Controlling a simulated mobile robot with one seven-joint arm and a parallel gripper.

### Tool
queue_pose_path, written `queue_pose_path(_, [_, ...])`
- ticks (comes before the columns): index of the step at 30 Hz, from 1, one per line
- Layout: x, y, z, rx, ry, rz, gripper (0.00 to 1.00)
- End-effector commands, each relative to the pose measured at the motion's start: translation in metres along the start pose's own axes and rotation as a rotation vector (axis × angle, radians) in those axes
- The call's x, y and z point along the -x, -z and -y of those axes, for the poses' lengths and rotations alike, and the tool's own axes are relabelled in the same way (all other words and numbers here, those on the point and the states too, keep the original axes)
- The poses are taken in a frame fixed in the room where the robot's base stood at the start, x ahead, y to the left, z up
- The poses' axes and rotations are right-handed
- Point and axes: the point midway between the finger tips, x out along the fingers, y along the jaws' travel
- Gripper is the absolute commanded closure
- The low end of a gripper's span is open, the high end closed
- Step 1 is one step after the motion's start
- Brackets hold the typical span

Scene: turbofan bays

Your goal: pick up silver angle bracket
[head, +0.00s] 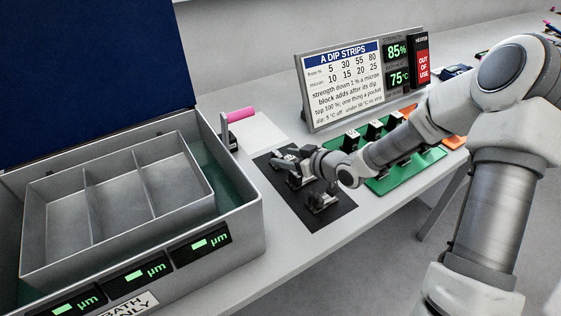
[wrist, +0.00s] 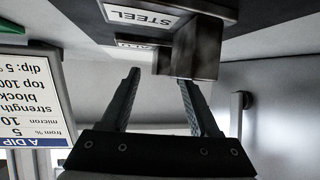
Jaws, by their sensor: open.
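In the head view, a small silver bracket-like part (head: 321,202) sits on a dark mat (head: 334,219), just in front of my gripper (head: 284,160). Another metal part (head: 297,180) is close under the gripper and partly hidden by it. In the wrist view, my gripper (wrist: 160,76) is open with nothing between its fingers. A grey metal angle-shaped part (wrist: 197,50) is at the right fingertip and overlaps it in the picture; I cannot tell whether they touch. A white "STEEL" label (wrist: 142,16) is beside it on a dark block.
A grey bath box (head: 240,232) with a three-part tray (head: 150,218) and raised blue lid stands left. A sign (head: 345,85) stands behind the mat. A green board (head: 415,170) with dark parts lies right.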

Motion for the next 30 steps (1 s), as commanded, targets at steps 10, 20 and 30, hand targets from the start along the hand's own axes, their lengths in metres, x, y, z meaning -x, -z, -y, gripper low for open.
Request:
queue_pose_path(10, [-0.020,0.000,0.000,0.000,-0.001,0.001,0.38])
queue_pose_path(20, [-0.020,0.000,0.000,0.000,-0.001,0.001,0.83])
queue_pose_path(30, [-0.020,0.000,0.000,0.000,-0.001,0.001,1.00])
